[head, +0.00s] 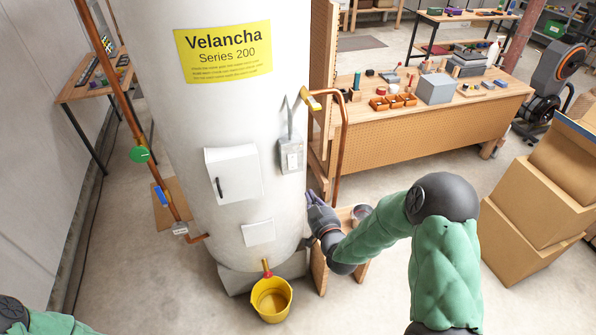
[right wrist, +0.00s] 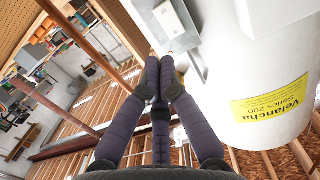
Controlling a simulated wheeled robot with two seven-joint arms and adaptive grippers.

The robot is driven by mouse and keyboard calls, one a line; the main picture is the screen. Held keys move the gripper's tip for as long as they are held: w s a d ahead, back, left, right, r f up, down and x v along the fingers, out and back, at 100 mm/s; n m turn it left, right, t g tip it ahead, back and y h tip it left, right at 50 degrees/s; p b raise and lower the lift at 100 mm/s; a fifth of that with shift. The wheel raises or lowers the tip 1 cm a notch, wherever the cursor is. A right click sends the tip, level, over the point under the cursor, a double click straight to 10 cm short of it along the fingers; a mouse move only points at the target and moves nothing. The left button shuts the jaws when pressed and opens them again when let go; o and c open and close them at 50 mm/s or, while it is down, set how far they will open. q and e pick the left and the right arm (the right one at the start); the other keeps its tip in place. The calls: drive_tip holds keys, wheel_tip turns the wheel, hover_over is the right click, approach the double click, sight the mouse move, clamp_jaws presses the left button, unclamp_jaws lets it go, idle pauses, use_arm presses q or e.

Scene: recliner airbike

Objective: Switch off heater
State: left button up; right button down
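The heater (head: 235,120) is a tall white tank with a yellow "Velancha Series 200" label, left of centre in the head view. It also shows at the right of the right wrist view (right wrist: 225,85). A small grey switch box (head: 291,156) is on the tank's right side; it also shows at the top of the right wrist view (right wrist: 168,18). The switch's position is too small to tell. My right gripper (head: 310,197) is below and slightly right of the box, apart from it. Its fingertips (right wrist: 160,65) are together with nothing seen between them. My left gripper is out of view.
Copper pipes (head: 342,125) run beside the tank, with a green valve (head: 139,154) on the left one. A yellow bucket (head: 271,299) stands at the tank's foot. A workbench (head: 440,125) is behind, and cardboard boxes (head: 530,215) are stacked at right.

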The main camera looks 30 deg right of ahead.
sight(296, 166)
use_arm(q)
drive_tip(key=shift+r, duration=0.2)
use_arm(e)
drive_tip(key=x, duration=1.4)
drive_tip(key=shift+s, duration=0.1)
